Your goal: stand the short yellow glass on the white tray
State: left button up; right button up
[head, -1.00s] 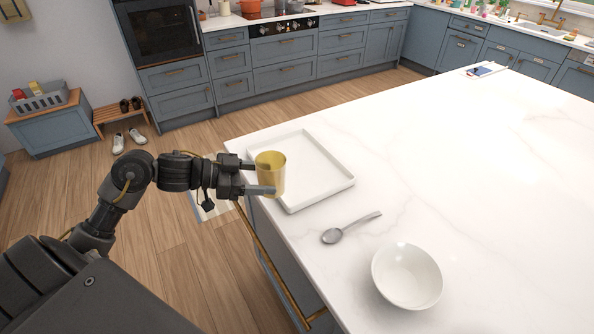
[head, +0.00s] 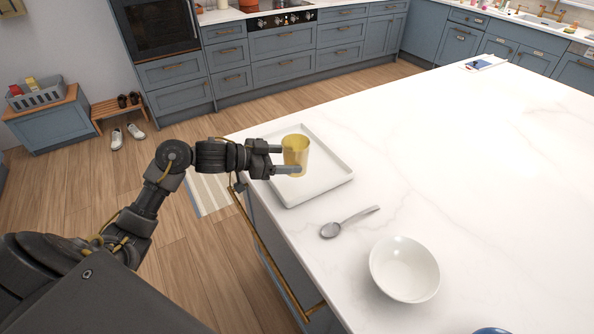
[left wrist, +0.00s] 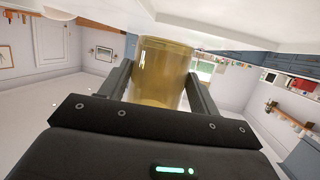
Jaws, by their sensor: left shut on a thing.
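The short yellow glass (head: 296,156) is see-through and upright in the head view. My left gripper (head: 287,160) is shut on it, with one finger on each side. The glass also shows between the fingers in the left wrist view (left wrist: 160,75). My right gripper is not in view.
A spoon (head: 347,222) lies on the counter in front of the tray. A white bowl (head: 404,268) stands nearer, to the right. A bit of a blue thing (head: 491,331) shows at the bottom edge. The counter (head: 450,150) right of the tray is clear.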

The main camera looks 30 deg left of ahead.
pick_arm(q)
jog(key=shift+w+d+f, duration=0.35)
jog(key=shift+d+f, duration=0.05)
jog(key=shift+f, duration=0.25)
jog(key=shift+w+d+f, duration=0.35)
jog(key=shift+f, duration=0.25)
jog(key=f, duration=0.2)
jog(key=f+p, duration=0.1)
jog(key=shift+w+d, duration=0.2)
jog(key=shift+w, duration=0.05)
jog(key=shift+f, duration=0.35)
jog(key=shift+f, duration=0.15)
jog(key=o, duration=1.2)
